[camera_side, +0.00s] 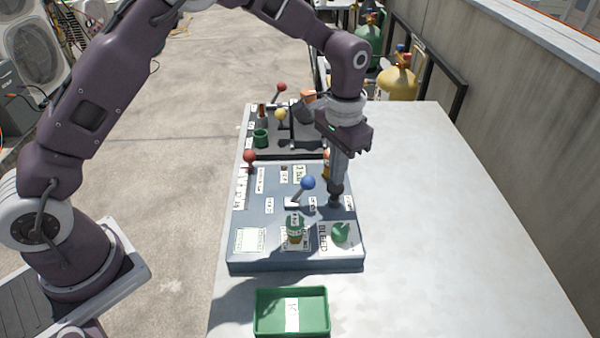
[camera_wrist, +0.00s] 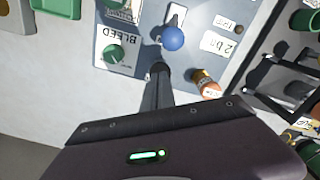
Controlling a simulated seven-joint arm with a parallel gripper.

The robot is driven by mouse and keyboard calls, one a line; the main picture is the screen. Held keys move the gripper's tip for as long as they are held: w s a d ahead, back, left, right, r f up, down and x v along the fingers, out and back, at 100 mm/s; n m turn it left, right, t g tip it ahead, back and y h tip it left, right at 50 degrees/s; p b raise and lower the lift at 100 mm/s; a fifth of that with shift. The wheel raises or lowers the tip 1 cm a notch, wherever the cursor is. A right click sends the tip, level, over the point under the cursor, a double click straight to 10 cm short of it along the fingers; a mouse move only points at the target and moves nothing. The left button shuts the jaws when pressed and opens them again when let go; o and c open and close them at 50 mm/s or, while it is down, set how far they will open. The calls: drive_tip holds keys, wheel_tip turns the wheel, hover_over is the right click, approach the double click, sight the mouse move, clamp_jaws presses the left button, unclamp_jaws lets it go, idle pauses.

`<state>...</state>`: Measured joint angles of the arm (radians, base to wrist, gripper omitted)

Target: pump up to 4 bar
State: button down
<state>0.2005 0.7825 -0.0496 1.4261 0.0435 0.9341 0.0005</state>
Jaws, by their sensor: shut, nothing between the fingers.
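A blue-grey panel (camera_side: 275,205) lies on the table. It carries a lever with a blue ball (camera_side: 308,183), seen in the wrist view (camera_wrist: 172,38) just beyond my fingertips. A green knob (camera_side: 341,233) sits at the panel's near right corner, by the word BLEED; it also shows in the wrist view (camera_wrist: 113,53). My gripper (camera_side: 336,188) points down, shut and empty, right of the blue ball and apart from it. Its fingertips show in the wrist view (camera_wrist: 160,68). A label there (camera_wrist: 215,42) seems to begin with "2 b"; the rest is unclear. No gauge reading is legible.
A green-topped piece (camera_side: 294,229) stands on the panel's near part. A red-ball lever (camera_side: 249,156) stands at its left edge. A dark unit with a yellow-ball lever (camera_side: 281,114) lies behind. A green tray (camera_side: 262,322) is in front. The table's right side is clear.

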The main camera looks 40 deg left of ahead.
drive_tip(key=shift+f, duration=1.7)
drive_tip(key=shift+r, duration=1.85)
drive_tip(key=s+a+r+n+t, duration=0.15)
drive_tip(key=s+a+r, duration=0.25)
drive_tip(key=s+r, duration=0.4)
drive_tip(key=s+a+r+t, duration=0.25)
drive_tip(key=s+r, duration=0.35)
drive_tip(key=r, duration=0.4)
drive_tip(key=s+a+n+t, duration=0.1)
drive_tip(key=s+a, duration=0.3)
drive_tip(key=s, duration=1.1)
drive_tip(key=shift+s+f+t, duration=0.2)
drive_tip(key=shift+s+t, duration=0.1)
drive_tip(key=shift+s, duration=0.1)
drive_tip(key=shift+w+n, duration=0.1)
drive_tip(key=shift+n, duration=0.15)
